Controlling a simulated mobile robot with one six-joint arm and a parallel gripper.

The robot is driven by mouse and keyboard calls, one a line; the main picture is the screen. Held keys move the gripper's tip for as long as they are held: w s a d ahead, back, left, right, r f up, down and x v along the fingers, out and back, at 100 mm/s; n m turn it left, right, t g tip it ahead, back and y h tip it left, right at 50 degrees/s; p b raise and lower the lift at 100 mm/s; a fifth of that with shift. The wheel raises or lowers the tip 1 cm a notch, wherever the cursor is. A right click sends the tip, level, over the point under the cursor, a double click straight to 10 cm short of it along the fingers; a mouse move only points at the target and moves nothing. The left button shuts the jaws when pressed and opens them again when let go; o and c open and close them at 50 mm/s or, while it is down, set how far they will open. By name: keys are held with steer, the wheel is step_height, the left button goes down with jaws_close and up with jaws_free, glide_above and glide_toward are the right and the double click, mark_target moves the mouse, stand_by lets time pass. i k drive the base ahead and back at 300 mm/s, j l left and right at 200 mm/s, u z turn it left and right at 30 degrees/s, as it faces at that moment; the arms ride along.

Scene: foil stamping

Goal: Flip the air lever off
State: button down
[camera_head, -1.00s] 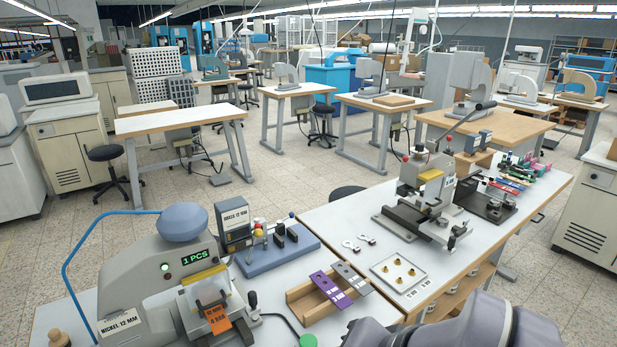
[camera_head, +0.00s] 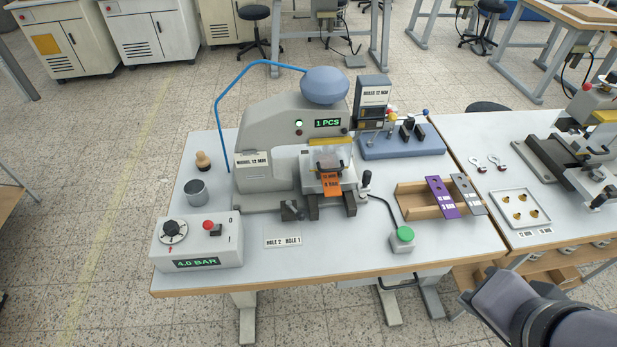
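A light grey control box (camera_head: 224,242) stands at the front left corner of the near table. A green display on it reads 4.0 BAR. On its top are a black round dial (camera_head: 173,231) and a small lever (camera_head: 214,229) with a red end and a dark body. The lever's red end points left, and the marks 0 and I are on the box top to its right. I cannot tell which mark the lever is set to. My arm shows at the lower right, well away from the box. My gripper is not in view.
A grey stamping press (camera_head: 268,150) with a blue dome stands behind the box. A grey cup (camera_head: 195,192) and wooden stamp (camera_head: 203,160) are close behind it. A green button (camera_head: 404,234), wooden holder (camera_head: 420,204) and white tray (camera_head: 520,211) lie to the right. Floor is clear to the left.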

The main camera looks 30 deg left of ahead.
mark_target(207, 225)
steer(key=u, duration=2.1)
